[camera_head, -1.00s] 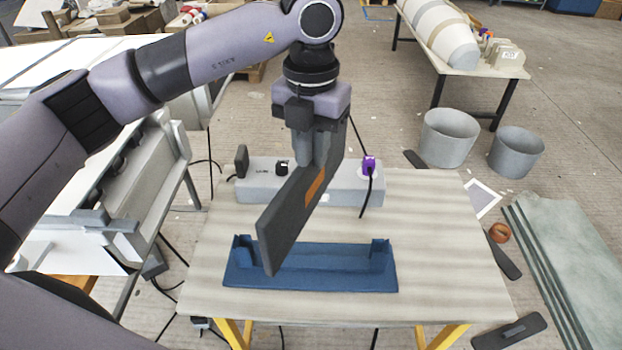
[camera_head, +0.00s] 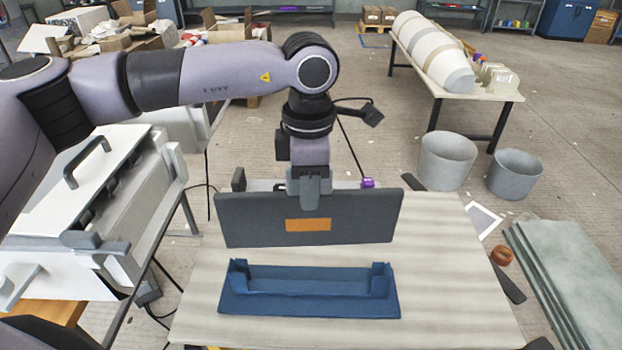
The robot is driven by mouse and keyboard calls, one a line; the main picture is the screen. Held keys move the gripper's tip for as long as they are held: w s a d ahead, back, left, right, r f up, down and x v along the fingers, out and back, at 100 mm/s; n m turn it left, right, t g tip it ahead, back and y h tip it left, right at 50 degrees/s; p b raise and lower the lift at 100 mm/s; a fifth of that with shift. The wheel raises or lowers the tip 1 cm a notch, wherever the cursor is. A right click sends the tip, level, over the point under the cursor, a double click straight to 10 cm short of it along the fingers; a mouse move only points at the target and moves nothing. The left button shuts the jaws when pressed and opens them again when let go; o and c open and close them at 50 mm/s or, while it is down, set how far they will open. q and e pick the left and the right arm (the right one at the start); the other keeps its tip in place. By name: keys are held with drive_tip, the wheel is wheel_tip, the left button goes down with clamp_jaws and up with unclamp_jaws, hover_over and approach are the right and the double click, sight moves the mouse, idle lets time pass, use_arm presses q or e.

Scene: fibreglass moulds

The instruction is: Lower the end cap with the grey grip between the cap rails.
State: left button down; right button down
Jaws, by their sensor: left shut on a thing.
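The end cap (camera_head: 262,226) is a flat dark grey panel with an orange label, held upright on its long edge. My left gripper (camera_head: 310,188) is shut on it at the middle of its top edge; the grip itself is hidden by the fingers. The cap rails (camera_head: 310,303) are a blue fixture on the table with a raised bracket at each end. The cap appears behind the rails in the picture, above the table, roughly parallel to them and about as wide. Its lower edge is apart from the rails. My right gripper is out of view.
The table (camera_head: 450,270) is clear around the rails. A grey box with a purple part (camera_head: 367,183) is mostly hidden behind the cap. Two grey bins (camera_head: 447,160) stand on the floor at right.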

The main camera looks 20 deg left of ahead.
use_arm(q)
drive_tip(key=shift+f+m, duration=0.15)
drive_tip(key=shift+m, duration=0.25)
drive_tip(key=shift+f, duration=0.1)
drive_tip(key=b, duration=0.4)
hover_over(309, 244)
drive_tip(key=f, duration=0.4)
drive_tip(key=shift+w+a+f, duration=0.1)
drive_tip(key=shift+w+a, duration=0.05)
drive_tip(key=shift+w, duration=0.2)
drive_tip(key=shift+f, duration=0.4)
drive_tip(key=shift+f+b, duration=0.35)
drive_tip(key=shift+b, duration=0.15)
drive_tip(key=shift+b, duration=0.35)
idle(0.5)
idle(0.4)
